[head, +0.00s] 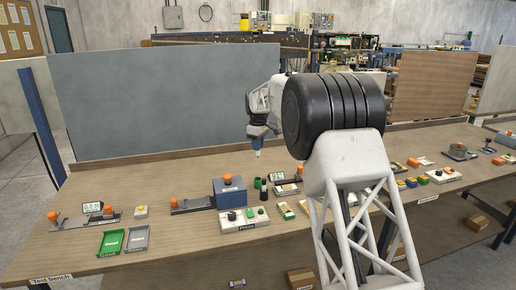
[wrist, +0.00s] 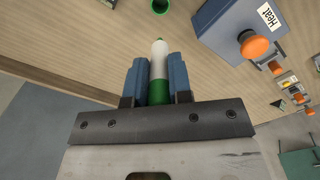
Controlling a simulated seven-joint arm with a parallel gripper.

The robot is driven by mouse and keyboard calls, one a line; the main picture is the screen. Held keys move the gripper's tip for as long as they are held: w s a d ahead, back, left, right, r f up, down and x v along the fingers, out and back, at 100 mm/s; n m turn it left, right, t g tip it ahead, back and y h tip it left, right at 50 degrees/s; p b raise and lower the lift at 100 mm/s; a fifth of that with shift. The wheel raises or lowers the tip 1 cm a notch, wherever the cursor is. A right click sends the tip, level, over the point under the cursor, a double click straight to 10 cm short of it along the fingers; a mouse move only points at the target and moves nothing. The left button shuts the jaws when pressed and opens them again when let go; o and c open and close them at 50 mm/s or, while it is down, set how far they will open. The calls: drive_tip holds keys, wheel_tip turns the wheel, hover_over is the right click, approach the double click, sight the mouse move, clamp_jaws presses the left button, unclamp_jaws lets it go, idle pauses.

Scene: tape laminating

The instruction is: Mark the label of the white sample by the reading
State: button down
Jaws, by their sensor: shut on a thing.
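My gripper (head: 257,146) is shut on a marker pen and holds it above the bench, in front of the grey panel. In the wrist view the marker (wrist: 158,72), with a green body and white front part, stands between the blue fingers (wrist: 158,80); its tip points away from the gripper. In the head view only its pale end shows under the fingers. Gauges with a display stand at the left (head: 92,207) and behind the blue box (head: 277,177); I cannot read them. A small white piece with an orange top (head: 140,211) lies by the left gauge. I cannot tell which piece is the white sample.
A green tray (head: 112,242) and a grey tray (head: 135,238) lie front left. The blue box (head: 229,192), marked "Heat" in the wrist view, has an orange knob. Green holders (head: 257,183) stand beside it, behind a white panel (head: 240,224). Bare wood lies around the trays.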

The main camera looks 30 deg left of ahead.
drive_tip(key=shift+r, duration=0.65)
drive_tip(key=d+f, duration=0.7)
drive_tip(key=d, duration=0.3)
drive_tip(key=shift+w+d, duration=0.2)
drive_tip(key=shift+f, duration=0.1)
drive_tip(key=shift+f, duration=0.2)
drive_tip(key=shift+f, duration=2.75)
drive_tip(key=shift+f, duration=0.55)
drive_tip(key=shift+r, duration=0.15)
